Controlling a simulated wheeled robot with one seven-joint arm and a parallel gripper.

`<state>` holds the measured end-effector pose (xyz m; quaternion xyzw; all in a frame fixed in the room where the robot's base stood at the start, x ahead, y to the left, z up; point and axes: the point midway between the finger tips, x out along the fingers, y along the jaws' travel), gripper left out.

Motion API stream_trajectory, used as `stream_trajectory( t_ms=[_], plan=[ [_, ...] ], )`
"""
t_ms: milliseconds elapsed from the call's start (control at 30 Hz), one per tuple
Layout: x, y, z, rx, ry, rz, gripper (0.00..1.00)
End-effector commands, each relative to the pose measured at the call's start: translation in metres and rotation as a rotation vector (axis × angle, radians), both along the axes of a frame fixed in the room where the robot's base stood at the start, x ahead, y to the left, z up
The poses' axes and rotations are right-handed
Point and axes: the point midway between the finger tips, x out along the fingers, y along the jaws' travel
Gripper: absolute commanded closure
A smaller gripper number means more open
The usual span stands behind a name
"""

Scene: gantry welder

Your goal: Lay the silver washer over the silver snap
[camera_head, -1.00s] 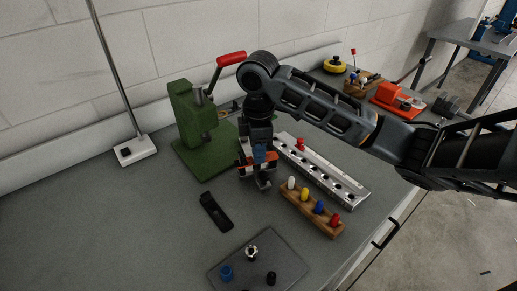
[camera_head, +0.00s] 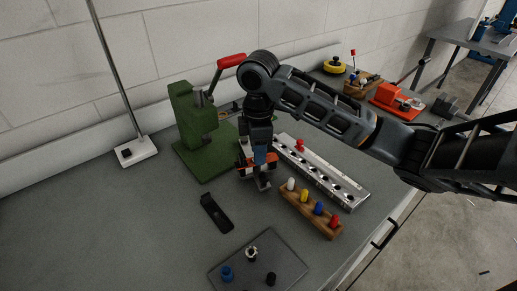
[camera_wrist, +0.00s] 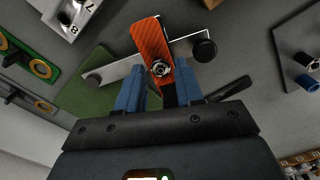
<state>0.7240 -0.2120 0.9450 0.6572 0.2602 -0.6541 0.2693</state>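My gripper (camera_wrist: 160,78) points down over the bench beside the green press (camera_head: 196,125). Its two blue fingers are apart. In the wrist view a small round silver piece with a notched edge (camera_wrist: 160,68) shows between and just beyond the fingertips, in front of an orange strip (camera_wrist: 150,38). I cannot tell whether it is the silver washer or touches the fingers. A dark plate (camera_head: 292,258) at the front of the bench bears a silver-topped piece (camera_head: 251,253), a blue piece (camera_head: 227,273) and a black piece (camera_head: 270,278). I cannot tell which is the silver snap.
A silver rail with holes (camera_head: 330,175) and a wooden block of coloured pegs (camera_head: 328,229) lie right of my gripper. A black flat tool (camera_head: 216,213) lies front left of it. The left of the bench is clear, apart from a stand base (camera_head: 135,151).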

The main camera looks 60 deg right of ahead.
Motion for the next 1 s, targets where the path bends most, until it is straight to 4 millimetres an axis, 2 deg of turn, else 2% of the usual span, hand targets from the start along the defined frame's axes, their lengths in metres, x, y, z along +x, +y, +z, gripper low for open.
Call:
stream_trajectory(
  t_ms=[33,133,467,567,800,1000],
  plan=[
    [0.0,0.0,0.0,0.0,0.0,0.0,0.59],
    [0.0,0.0,0.0,0.0,0.0,0.0,0.49],
    [0.0,0.0,0.005,0.0,-0.001,0.0,0.49],
    [0.001,0.0,0.017,-0.001,-0.003,0.001,0.49],
    [0.0,-0.001,0.059,-0.004,-0.001,0.001,0.49],
    [0.0,0.0,0.076,-0.002,-0.001,0.001,0.49]
  ],
)
